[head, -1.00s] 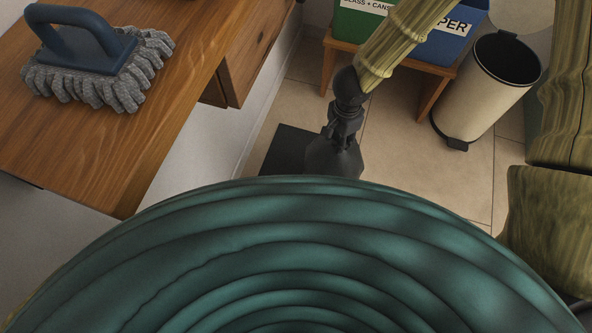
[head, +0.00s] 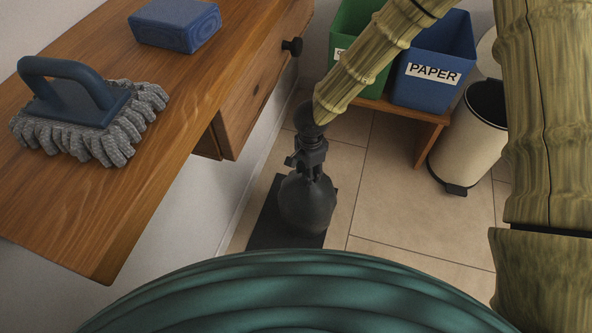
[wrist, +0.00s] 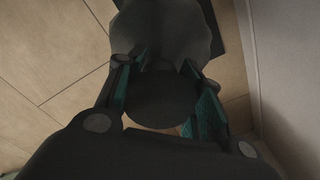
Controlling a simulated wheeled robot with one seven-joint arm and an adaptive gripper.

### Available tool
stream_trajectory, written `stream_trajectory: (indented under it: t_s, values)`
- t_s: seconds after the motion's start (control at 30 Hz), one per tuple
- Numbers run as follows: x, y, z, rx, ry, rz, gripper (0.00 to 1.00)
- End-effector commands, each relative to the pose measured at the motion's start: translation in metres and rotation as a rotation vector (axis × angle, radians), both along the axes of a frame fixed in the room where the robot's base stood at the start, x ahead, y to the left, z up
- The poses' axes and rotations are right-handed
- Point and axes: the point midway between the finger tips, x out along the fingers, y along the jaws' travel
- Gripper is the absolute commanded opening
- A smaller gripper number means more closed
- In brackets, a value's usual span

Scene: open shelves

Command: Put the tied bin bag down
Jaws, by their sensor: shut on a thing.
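The tied bin bag (head: 308,205) is dark grey and rounded, hanging below my gripper (head: 307,168) in the head view. My gripper is shut on its narrow tied top and points down. In the head view the bag overlaps a flat black square (head: 262,235) on the floor; I cannot tell whether it touches it. In the wrist view the bag (wrist: 168,28) shows beyond the teal-padded fingers of my gripper (wrist: 165,68). A dark round part between the fingers hides some of the grip.
A wooden desk (head: 150,200) on the left holds a grey mop-like brush (head: 90,130) and a blue block (head: 175,24). A green bin (head: 352,45) and blue PAPER bin (head: 432,85) stand on a low wooden bench (head: 432,140). A cream pedal bin (head: 465,145) stands right. Tiled floor between is clear.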

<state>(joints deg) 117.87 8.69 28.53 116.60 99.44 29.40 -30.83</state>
Motion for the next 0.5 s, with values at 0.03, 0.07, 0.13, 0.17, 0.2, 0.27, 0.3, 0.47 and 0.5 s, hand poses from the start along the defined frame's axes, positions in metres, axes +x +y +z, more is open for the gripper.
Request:
stream_trajectory:
  t_s: [0.03,0.07,0.13,0.17,0.2,0.27,0.3,0.47,0.5]
  values:
    - [0.007,0.007,-0.003,0.001,-0.003,0.000,0.00]
    - [0.011,0.010,-0.003,0.001,-0.004,0.000,0.00]
    - [0.018,0.018,-0.004,0.001,-0.003,0.000,0.00]
    - [0.021,0.021,-0.004,0.001,-0.003,0.000,0.00]
    - [0.024,0.024,-0.004,0.000,-0.003,0.001,0.00]
    - [0.028,0.027,-0.004,0.000,-0.002,-0.001,0.00]
    - [0.030,0.029,-0.004,0.000,-0.003,0.000,0.00]
    - [0.033,0.032,-0.004,0.001,-0.002,0.000,0.00]
    - [0.034,0.033,-0.004,0.000,-0.001,0.000,0.00]
